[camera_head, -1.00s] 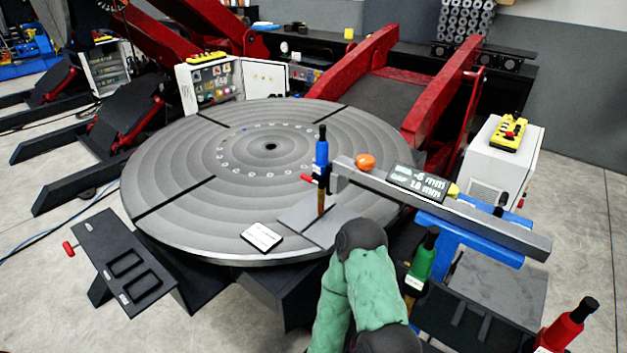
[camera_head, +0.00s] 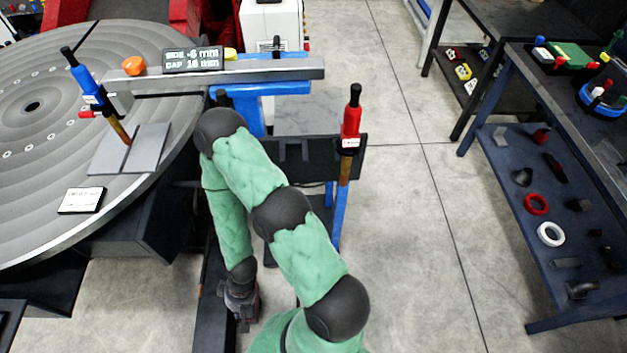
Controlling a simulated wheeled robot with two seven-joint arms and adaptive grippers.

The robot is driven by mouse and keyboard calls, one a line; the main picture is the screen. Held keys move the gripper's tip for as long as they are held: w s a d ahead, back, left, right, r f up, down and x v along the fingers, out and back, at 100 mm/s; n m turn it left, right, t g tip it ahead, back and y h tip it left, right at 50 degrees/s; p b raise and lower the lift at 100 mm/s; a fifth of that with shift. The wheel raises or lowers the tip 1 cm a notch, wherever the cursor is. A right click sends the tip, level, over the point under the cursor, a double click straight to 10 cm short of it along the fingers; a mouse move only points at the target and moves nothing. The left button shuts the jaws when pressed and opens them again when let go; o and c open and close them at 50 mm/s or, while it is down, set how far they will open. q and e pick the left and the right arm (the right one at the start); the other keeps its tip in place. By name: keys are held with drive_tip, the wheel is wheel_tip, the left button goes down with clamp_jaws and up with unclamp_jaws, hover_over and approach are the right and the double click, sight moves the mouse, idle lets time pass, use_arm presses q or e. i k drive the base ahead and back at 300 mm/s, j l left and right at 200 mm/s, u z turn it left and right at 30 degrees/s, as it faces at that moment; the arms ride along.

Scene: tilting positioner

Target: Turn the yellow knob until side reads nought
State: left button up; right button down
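The display seems to read "SIDE -6 mm" above "GAP 16 mm"; any decimal point is too small to tell. An orange knob (camera_head: 133,65) sits left of the display. My green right arm reaches up below the beam and bends back down. My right gripper (camera_head: 244,318) hangs low near the bottom, well away from the knob; its fingers are too small to judge. My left gripper is out of view.
A blue-handled torch (camera_head: 84,82) at the beam's left end points at two grey plates (camera_head: 148,148) on the round table (camera_head: 30,175). A red-handled tool (camera_head: 351,122) stands in a dark rack (camera_head: 292,150). A shelf unit (camera_head: 520,210) stands right, with clear floor (camera_head: 420,230) between.

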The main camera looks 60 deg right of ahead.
sight(230, 54)
drive_tip(key=i+z, duration=0.15)
drive_tip(key=z, duration=1.65)
